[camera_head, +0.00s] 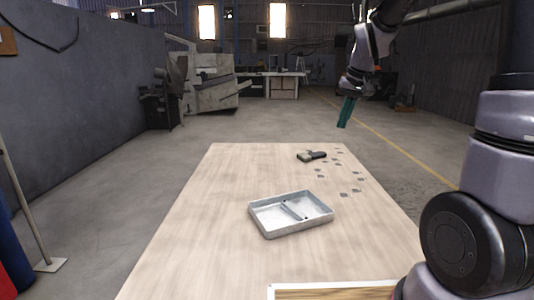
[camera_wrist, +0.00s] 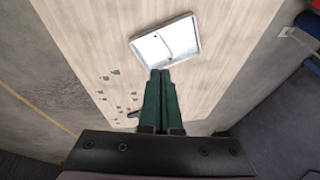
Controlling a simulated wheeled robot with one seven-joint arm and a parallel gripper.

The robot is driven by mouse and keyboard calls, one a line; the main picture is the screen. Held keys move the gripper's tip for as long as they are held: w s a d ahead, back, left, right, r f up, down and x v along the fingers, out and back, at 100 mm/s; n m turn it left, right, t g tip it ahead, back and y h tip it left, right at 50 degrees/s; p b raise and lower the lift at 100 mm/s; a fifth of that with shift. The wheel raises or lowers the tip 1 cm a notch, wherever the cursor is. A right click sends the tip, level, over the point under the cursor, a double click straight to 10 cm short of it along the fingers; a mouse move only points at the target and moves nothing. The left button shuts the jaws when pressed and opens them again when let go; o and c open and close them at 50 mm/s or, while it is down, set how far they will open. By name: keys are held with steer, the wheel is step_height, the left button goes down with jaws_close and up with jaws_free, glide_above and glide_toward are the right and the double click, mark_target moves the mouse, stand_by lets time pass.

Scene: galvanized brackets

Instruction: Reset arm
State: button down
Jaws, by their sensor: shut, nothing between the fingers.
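My gripper (camera_head: 346,112) is raised above the far right side of the table in the head view. Its green fingers are shut with nothing between them. In the wrist view the fingers (camera_wrist: 160,80) point toward the tray and lie together. Several small grey brackets (camera_head: 343,194) lie scattered on the right part of the table, and they also show in the wrist view (camera_wrist: 120,108). A white two-compartment tray (camera_head: 290,229) stands mid-table; it also shows in the wrist view (camera_wrist: 193,30). No bracket is clearly visible inside it.
The wooden table (camera_head: 215,220) has free room on its left side. A dark hand tool (camera_head: 312,156) lies near the far edge. A white-edged wooden board (camera_head: 335,293) is at the near edge. Machinery (camera_head: 210,85) stands well beyond the table.

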steer(key=s+d+r+m+t, duration=0.1)
steer(key=s+r, duration=0.3)
steer(key=s, duration=0.7)
steer(key=s+d+r+m+t, duration=0.1)
steer(key=s+r, duration=0.4)
steer(key=s, duration=0.5)
steer(key=shift+s+d+m+t+y, duration=0.3)
steer(key=shift+s+m+t, duration=0.1)
steer(key=shift+m+t, duration=0.25)
steer(key=shift+r, duration=0.1)
